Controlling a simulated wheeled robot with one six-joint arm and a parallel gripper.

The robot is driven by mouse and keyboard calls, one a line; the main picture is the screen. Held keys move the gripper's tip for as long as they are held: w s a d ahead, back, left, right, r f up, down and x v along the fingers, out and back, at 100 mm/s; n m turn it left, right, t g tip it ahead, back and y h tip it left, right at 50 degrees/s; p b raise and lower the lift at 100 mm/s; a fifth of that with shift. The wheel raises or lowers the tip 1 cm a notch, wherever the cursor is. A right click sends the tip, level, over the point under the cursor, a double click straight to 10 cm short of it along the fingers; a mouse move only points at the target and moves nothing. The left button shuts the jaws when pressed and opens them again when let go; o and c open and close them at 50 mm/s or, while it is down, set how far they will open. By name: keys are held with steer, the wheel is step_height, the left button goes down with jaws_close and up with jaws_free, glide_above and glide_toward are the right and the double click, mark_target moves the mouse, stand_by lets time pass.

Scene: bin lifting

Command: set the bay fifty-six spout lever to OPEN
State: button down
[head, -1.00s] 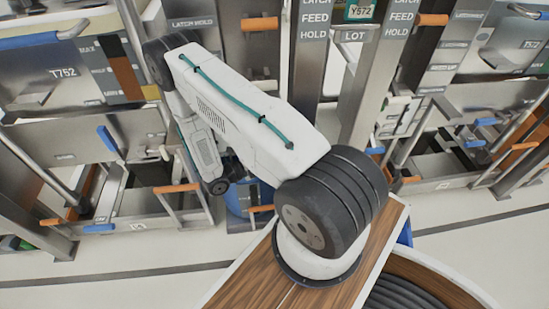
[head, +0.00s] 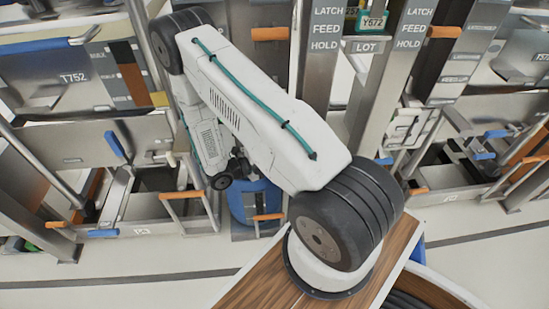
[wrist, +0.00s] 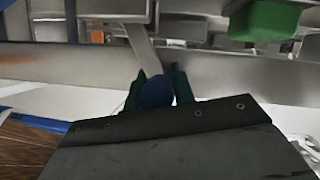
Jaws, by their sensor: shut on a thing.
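In the wrist view my gripper (wrist: 160,88) has dark green fingers closed on both sides of a blue rounded grip (wrist: 157,93). A flat grey metal bar (wrist: 143,47) rises from just behind that grip, like a lever arm. No bay number or OPEN mark is readable there, so I cannot confirm which bay this lever belongs to or its setting. In the head view my gripper and the grip are hidden by my arm.
A horizontal steel rail (wrist: 230,70) and a green block (wrist: 264,20) are close to my gripper. The head view shows bays with steel posts (head: 388,70), orange handles (head: 182,193), a blue handle (head: 115,145) and a blue drum (head: 250,207). Pale floor (head: 100,260) is clear at lower left.

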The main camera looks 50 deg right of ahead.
steer(key=shift+w+r, duration=0.1)
steer(key=shift+w, duration=0.05)
steer(key=c, duration=1.2)
jaws_free()
steer(key=shift+o, duration=0.2)
steer(key=shift+a, duration=0.1)
steer(key=f+v, duration=0.1)
steer(key=v, duration=0.6)
steer(key=shift+a+r, duration=0.3)
steer(key=shift+r, duration=0.2)
steer(key=shift+w, duration=0.1)
